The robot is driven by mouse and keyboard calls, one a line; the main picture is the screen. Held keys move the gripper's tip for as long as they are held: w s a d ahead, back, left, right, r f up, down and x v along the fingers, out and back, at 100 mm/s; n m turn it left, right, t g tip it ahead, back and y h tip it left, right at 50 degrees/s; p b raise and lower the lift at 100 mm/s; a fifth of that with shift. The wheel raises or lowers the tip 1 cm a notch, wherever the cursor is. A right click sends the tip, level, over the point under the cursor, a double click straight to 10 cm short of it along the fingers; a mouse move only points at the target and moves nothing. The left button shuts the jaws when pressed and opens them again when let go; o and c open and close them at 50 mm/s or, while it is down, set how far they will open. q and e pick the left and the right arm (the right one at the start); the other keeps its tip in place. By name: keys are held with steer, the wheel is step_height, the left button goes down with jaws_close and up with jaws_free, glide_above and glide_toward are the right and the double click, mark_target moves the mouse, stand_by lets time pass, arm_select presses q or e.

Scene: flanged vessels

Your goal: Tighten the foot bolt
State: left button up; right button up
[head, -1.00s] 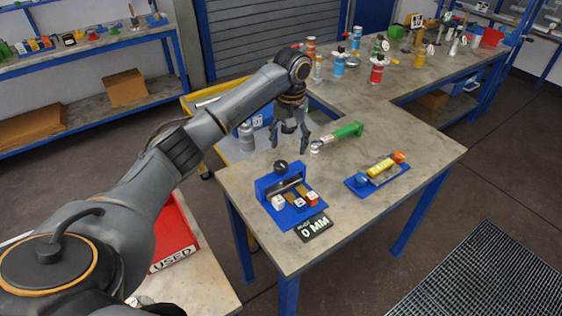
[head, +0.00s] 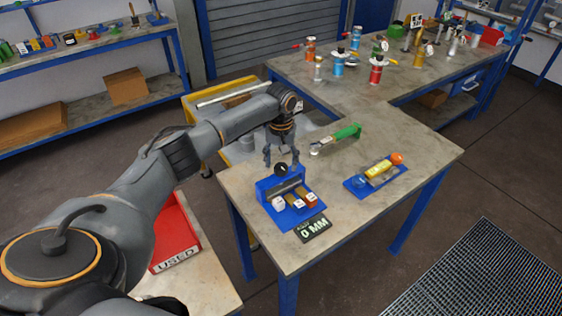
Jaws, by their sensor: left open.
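My left gripper (head: 281,163) is open, fingers pointing down, at the black ball knob (head: 281,169) on top of a blue fixture (head: 268,190). The knob shows between and just below the fingertips; I cannot tell whether they touch it. The fixture stands on the near table and has white and orange blocks (head: 311,199) at its front. A black display (head: 313,228) reading "0 MM" lies in front of it. A green-handled tool (head: 346,132) lies behind, to the right. I cannot make out which part is the foot bolt. My right gripper is not in view.
A blue tray (head: 362,191) with a yellow piece and blue and orange ends sits to the right. Several flanged vessels, one red (head: 376,71), stand on the back table. A red "USED" bin (head: 176,242) is at lower left. The table's right front is clear.

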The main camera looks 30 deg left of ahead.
arm_select(q)
steer(key=shift+f, duration=0.65)
steer(key=c, duration=1.1)
steer(key=shift+c, duration=0.2)
